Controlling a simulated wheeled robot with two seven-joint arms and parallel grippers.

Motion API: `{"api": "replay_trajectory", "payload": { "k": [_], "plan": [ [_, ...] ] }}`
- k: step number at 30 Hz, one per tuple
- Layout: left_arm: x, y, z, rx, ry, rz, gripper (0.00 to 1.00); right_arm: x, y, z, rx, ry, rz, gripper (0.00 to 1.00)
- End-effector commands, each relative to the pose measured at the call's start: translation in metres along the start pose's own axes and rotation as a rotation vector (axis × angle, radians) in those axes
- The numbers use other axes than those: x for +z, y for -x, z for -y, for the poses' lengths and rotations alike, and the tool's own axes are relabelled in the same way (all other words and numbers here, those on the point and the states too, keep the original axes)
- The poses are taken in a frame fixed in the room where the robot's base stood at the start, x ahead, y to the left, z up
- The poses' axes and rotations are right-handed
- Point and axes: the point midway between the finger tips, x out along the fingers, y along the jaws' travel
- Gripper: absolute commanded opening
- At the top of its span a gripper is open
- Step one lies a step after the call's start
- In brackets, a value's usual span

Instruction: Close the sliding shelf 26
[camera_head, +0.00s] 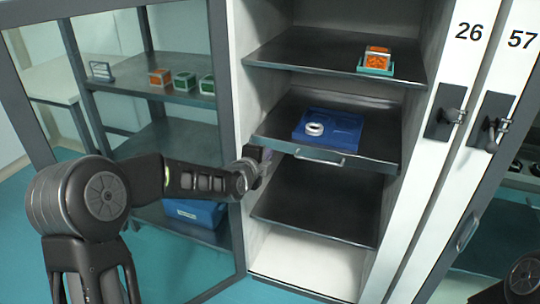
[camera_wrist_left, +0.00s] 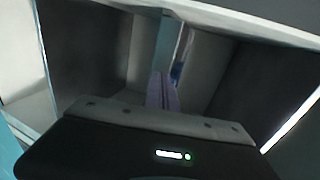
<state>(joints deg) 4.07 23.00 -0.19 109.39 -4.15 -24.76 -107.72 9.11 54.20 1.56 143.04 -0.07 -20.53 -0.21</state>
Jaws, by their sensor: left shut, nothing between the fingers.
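The cabinet marked 26 (camera_head: 467,33) stands open, with dark shelves inside. Its middle sliding shelf (camera_head: 375,161) sticks out beyond the shelves above and below it, and a handle (camera_head: 320,158) sits on its front edge. My left gripper (camera_head: 264,156) is at the shelf's front left corner, close to the cabinet's left wall; I cannot tell whether it touches the shelf. Its fingers are shut and empty, and they also show in the left wrist view (camera_wrist_left: 162,92). My right gripper is out of view; only part of my right arm shows at the lower right.
A blue tray (camera_head: 345,128) with a white ring (camera_head: 314,128) lies on the middle shelf. A glass door (camera_head: 235,150) is at the left, and cabinet 57 (camera_head: 521,40) is at the right.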

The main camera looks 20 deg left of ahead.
Motion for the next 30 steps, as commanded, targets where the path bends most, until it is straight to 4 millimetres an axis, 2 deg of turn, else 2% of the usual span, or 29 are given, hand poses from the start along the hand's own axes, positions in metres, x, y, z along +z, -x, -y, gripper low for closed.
{"api": "replay_trajectory", "payload": {
  "k": [6, 12, 18, 30],
  "plan": [
    [0.0, 0.042, -0.001, 0.003, -0.001, 0.0, 0.0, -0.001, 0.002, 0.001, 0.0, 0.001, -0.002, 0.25],
    [0.0, 0.072, -0.002, 0.005, 0.0, 0.0, 0.0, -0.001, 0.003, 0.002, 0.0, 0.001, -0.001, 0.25],
    [0.0, 0.081, -0.003, 0.006, 0.0, -0.001, 0.0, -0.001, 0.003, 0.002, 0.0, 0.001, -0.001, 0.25],
    [0.0, 0.081, -0.003, 0.006, 0.001, 0.0, 0.0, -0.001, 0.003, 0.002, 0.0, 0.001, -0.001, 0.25]
  ]
}}
